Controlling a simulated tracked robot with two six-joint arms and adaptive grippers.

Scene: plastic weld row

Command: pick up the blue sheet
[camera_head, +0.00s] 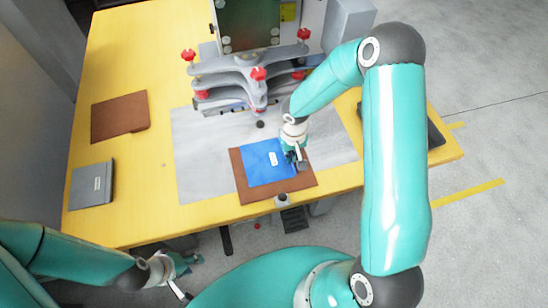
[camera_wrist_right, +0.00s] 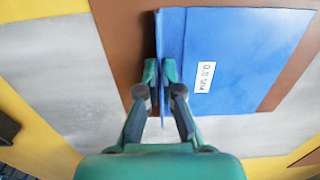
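The blue sheet (camera_head: 262,158) lies on a brown sheet (camera_head: 305,184) on the grey mat of the yellow table. It carries a small white label. It also shows in the right wrist view (camera_wrist_right: 250,40), with the label reading 0.0 mm. My right gripper (camera_head: 297,160) is at the sheet's right edge. In the right wrist view, the fingers (camera_wrist_right: 160,72) are close together, with a blue edge strip between them. My left gripper (camera_head: 188,275) is low, in front of the table's front edge, with its fingers apart and empty.
A machine with red knobs (camera_head: 258,74) stands behind the sheets. Another brown sheet (camera_head: 120,116) and a grey sheet (camera_head: 91,185) lie at the left of the table. A dark item (camera_head: 434,130) lies at the right edge. The grey mat (camera_head: 196,170) is clear left of the sheets.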

